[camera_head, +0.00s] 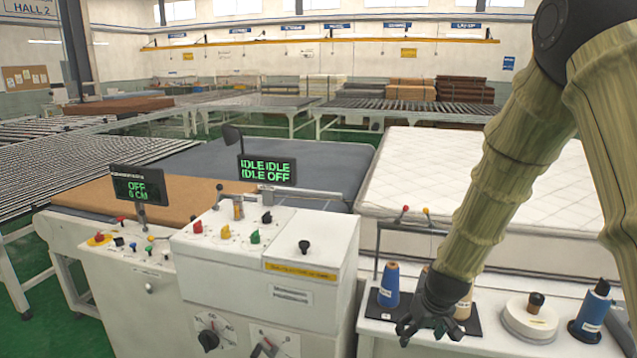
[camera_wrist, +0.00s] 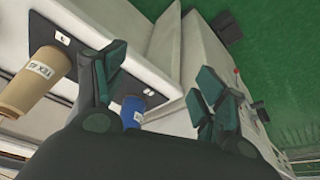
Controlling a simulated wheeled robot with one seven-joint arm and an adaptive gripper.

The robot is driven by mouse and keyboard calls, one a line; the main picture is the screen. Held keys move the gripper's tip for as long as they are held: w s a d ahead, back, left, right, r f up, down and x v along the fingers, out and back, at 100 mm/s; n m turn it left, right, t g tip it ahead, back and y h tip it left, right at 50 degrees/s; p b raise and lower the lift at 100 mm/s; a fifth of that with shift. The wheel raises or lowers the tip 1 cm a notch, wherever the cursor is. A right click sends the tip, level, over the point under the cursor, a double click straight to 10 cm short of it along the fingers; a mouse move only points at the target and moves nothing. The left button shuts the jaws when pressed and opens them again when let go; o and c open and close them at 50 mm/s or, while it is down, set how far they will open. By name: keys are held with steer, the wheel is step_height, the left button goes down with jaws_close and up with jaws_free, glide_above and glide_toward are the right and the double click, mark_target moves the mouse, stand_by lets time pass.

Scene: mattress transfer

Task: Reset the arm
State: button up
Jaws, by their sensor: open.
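My gripper (camera_head: 428,322) hangs at the lower right in the head view, pointing down, at the front of the thread-spool stand. In the wrist view my gripper (camera_wrist: 160,95) has its fingers spread wide with nothing between the tips. My arm (camera_head: 515,150) reaches down from the upper right with a sleeve-like covering. A blue spool (camera_head: 389,285) stands just left of the gripper, and it shows in the wrist view (camera_wrist: 132,112) partly behind a finger. A tan spool (camera_head: 463,303) is partly hidden by the gripper; it is clear in the wrist view (camera_wrist: 35,80).
Left of the gripper stands a white control cabinet (camera_head: 265,255) with knobs and an "IDLE" display (camera_head: 267,170). A white quilted mattress (camera_head: 420,180) lies behind. To the right are a round white base (camera_head: 529,318) and a dark blue spool (camera_head: 594,307). Green floor shows at left.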

steer(key=s+f+g, duration=0.1)
steer(key=s+f, duration=0.7)
steer(key=f, duration=0.4)
steer(key=s+f+m+g, duration=0.1)
steer(key=s+f, duration=0.5)
steer(key=s, duration=0.4)
steer(key=s+a+f+g, duration=0.1)
steer(key=s+f, duration=0.5)
steer(key=s, duration=0.5)
steer(key=s+a+f+m, duration=0.1)
steer(key=s+f, duration=0.5)
steer(key=s, duration=0.4)
steer(key=shift+s+f+m+g, duration=0.25)
steer(key=shift+s+m+g, duration=0.05)
steer(key=shift+g, duration=0.1)
